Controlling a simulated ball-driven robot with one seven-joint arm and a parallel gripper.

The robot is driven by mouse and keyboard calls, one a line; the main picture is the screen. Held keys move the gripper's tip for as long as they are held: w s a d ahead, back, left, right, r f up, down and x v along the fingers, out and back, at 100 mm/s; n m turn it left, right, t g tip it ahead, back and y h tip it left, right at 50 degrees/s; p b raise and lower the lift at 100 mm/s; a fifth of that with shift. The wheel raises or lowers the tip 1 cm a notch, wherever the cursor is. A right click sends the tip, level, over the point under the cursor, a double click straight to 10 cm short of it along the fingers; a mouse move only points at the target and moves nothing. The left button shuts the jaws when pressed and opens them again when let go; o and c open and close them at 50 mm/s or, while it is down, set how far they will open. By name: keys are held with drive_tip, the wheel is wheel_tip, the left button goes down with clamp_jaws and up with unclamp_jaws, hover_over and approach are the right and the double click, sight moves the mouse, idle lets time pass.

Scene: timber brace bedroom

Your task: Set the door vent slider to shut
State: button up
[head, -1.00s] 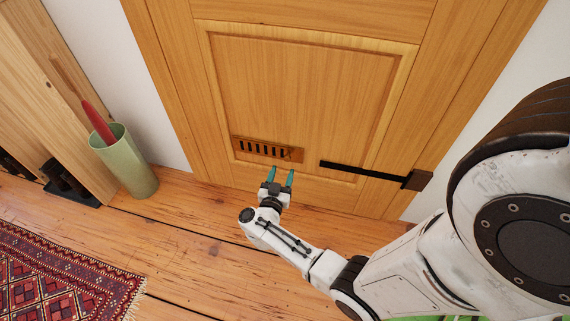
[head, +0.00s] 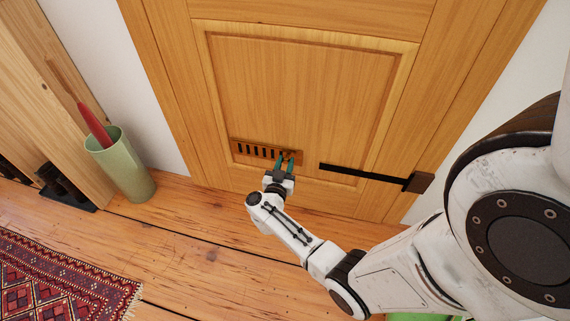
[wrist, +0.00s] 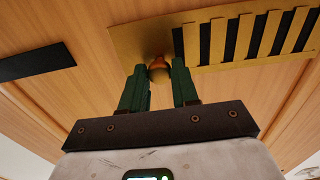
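The door vent (head: 237,151) is a brass-brown slotted plate low on the wooden door. Its slots show dark in both views; it also shows in the wrist view (wrist: 180,62). A small round brass knob (wrist: 158,70) sticks out at the slotless end of the plate, the right end in the head view. My gripper (head: 286,158) is at that end. In the wrist view its two green fingers (wrist: 160,82) stand apart, one on each side of the knob. A gap shows beside the knob, and I cannot tell whether either finger touches it.
A black bar (head: 350,172) with a brown end block (head: 418,182) runs across the door to the right of the vent. A green bin (head: 130,170) holding a red item stands left of the door. A patterned rug (head: 60,275) lies at the lower left.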

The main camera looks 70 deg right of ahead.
clamp_jaws()
drive_tip(key=shift+s+r+p, duration=0.15)
drive_tip(key=shift+s+p, duration=0.65)
drive_tip(key=shift+p, duration=0.1)
drive_tip(key=shift+s+d, duration=0.1)
drive_tip(key=shift+s, duration=0.1)
drive_tip(key=shift+o, duration=2.3)
unclamp_jaws()
drive_tip(key=a+p, duration=0.3)
drive_tip(key=a, duration=0.8)
drive_tip(key=shift+s, duration=0.45)
